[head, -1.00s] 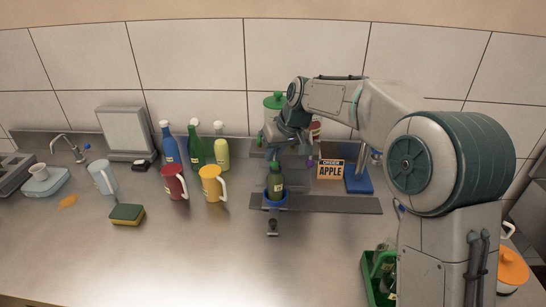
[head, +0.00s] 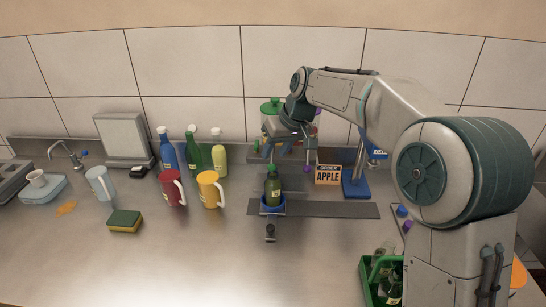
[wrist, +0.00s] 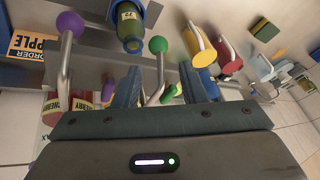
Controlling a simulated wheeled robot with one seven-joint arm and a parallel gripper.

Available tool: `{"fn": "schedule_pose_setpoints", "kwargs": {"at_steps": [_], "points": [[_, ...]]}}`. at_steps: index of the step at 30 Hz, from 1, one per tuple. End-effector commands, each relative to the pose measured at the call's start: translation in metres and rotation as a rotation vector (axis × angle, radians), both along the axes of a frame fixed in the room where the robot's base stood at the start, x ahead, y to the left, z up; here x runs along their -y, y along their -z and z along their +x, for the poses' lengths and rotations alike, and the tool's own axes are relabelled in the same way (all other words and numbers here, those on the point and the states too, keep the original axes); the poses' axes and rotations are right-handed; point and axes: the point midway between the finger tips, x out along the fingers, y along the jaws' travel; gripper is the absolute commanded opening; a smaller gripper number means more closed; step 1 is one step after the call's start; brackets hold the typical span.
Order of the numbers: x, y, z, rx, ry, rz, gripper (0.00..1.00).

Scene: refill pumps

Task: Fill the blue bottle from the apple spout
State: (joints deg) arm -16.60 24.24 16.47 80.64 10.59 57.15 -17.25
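The blue bottle (head: 167,150) stands upright at the back left with a pale cap. A dark green bottle (head: 272,188) stands upright in a blue ring holder (head: 273,208) below the dispensers; it also shows in the wrist view (wrist: 128,22). The "ORDER APPLE" sign (head: 327,175) stands right of the holder. My gripper (head: 287,150) is above and behind the held bottle, by the dispensers. In the wrist view its blue fingers (wrist: 158,86) are apart, with a green-knobbed lever (wrist: 157,45) showing between them. A purple-knobbed lever (wrist: 70,22) is beside it. My arm hides part of the dispensers.
A green bottle (head: 193,150), a yellow bottle (head: 218,155), a red mug (head: 172,190) and a yellow mug (head: 209,190) stand left. A sponge (head: 125,221) lies further left. A green crate (head: 369,285) with bottles is front right. The counter's front middle is clear.

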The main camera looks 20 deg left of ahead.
Motion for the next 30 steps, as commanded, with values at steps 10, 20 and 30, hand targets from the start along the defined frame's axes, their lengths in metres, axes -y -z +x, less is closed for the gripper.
{"fn": "schedule_pose_setpoints", "kwargs": {"at_steps": [10, 20, 30], "points": [[0.033, -0.071, -0.010, 0.002, 0.005, 0.001, 0.38], [0.044, -0.096, -0.014, -0.002, 0.004, -0.002, 0.38], [0.044, -0.096, -0.014, -0.002, 0.004, -0.002, 0.38]]}}
